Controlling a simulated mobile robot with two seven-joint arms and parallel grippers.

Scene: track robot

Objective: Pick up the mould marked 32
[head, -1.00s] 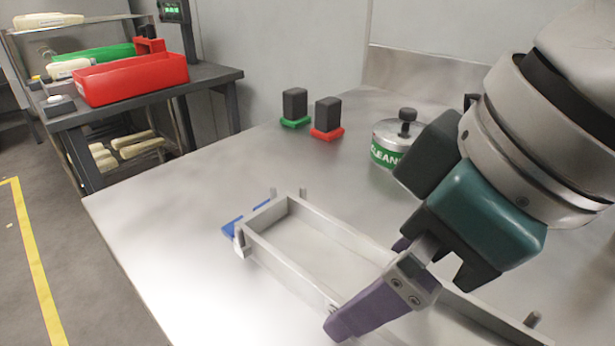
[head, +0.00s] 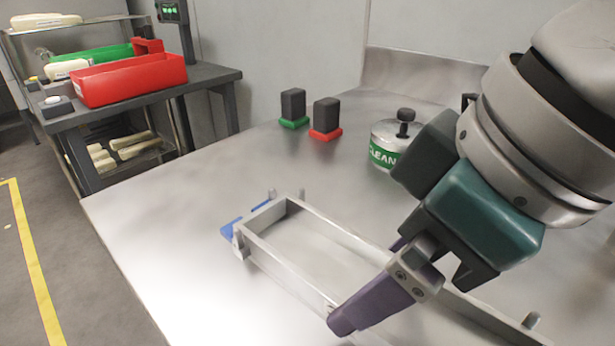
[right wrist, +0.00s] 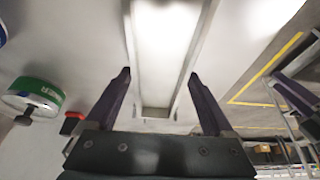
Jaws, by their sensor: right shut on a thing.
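The mould (head: 288,278) is a long, shallow grey metal tray with upright posts at its ends and a blue piece at its left end. It lies on the bright metal table. I cannot read a number on it. My right gripper (head: 370,284), with purple fingers, reaches down from the right and is shut across the mould's long walls. It hides part of the mould's middle. In the right wrist view, the fingers (right wrist: 159,75) stand on either side of the mould (right wrist: 158,112).
At the left, a dark side table holds a red bin (head: 135,80). The table's left part is clear.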

